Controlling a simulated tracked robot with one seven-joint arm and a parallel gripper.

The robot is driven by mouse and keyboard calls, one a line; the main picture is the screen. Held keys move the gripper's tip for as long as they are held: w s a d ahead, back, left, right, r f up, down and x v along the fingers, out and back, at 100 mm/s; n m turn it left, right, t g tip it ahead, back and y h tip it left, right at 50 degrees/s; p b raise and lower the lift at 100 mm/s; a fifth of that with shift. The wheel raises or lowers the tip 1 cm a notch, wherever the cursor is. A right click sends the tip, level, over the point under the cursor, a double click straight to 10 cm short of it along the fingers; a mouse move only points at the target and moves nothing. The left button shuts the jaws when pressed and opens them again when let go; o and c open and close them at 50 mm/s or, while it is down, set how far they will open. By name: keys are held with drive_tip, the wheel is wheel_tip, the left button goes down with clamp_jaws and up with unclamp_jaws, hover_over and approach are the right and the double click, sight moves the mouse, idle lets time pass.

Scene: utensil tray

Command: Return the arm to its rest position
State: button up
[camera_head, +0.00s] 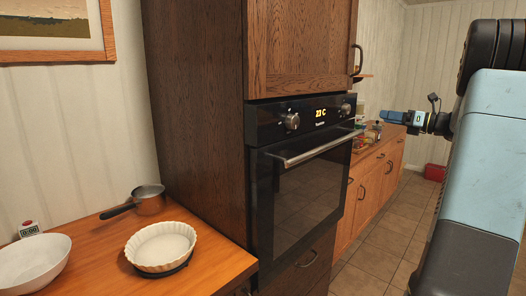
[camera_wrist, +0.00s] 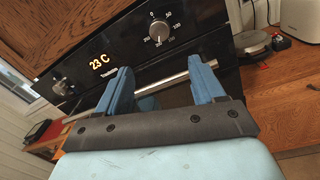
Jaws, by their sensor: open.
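My gripper (camera_head: 386,116) is at the end of my pale blue arm, at the right of the head view. It is to the right of the oven and points left. In the wrist view, my gripper (camera_wrist: 160,75) has its two blue fingers spread apart, with nothing held between them. The black oven (camera_head: 300,180) stands in the middle of the head view with its door shut. Its front (camera_wrist: 135,45) fills much of the wrist view, and its handle (camera_wrist: 150,88) shows behind the fingers.
A wooden counter (camera_head: 105,262) at the left holds a white bowl (camera_head: 32,262), a fluted dish (camera_head: 160,246), a saucepan (camera_head: 150,202) and a timer (camera_head: 29,229). Another counter (camera_head: 372,160) with small items runs beyond the oven. Tiled floor (camera_head: 375,255) is open in front of it.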

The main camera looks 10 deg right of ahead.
drive_tip(key=s+a+f+n+g+h, duration=0.1)
drive_tip(key=s+a+n+g, duration=0.25)
drive_tip(key=a, duration=0.55)
drive_tip(key=s+a+f+n+g+h, duration=0.15)
drive_tip(key=s+a+n, duration=0.35)
drive_tip(key=a, duration=0.5)
drive_tip(key=s+a+n+g+h, duration=0.1)
drive_tip(key=s+a+n+g, duration=0.3)
drive_tip(key=a, duration=0.5)
drive_tip(key=s+a+f+n+h, duration=0.1)
drive_tip(key=s+f+n+h, duration=0.1)
drive_tip(key=s+n, duration=0.4)
drive_tip(key=s+a+f+n+h, duration=0.2)
drive_tip(key=s+n, duration=0.4)
drive_tip(key=s, duration=0.3)
drive_tip(key=s+a+f+n+t+h, duration=0.1)
drive_tip(key=s+a+f+n+h, duration=0.1)
drive_tip(key=s+f+n+h, duration=0.2)
drive_tip(key=shift+s+a+n+h, duration=0.2)
drive_tip(key=shift+s+n+h, duration=0.15)
drive_tip(key=shift+s+n, duration=1.35)
drive_tip(key=shift+s+m, duration=0.3)
drive_tip(key=shift+m, duration=0.05)
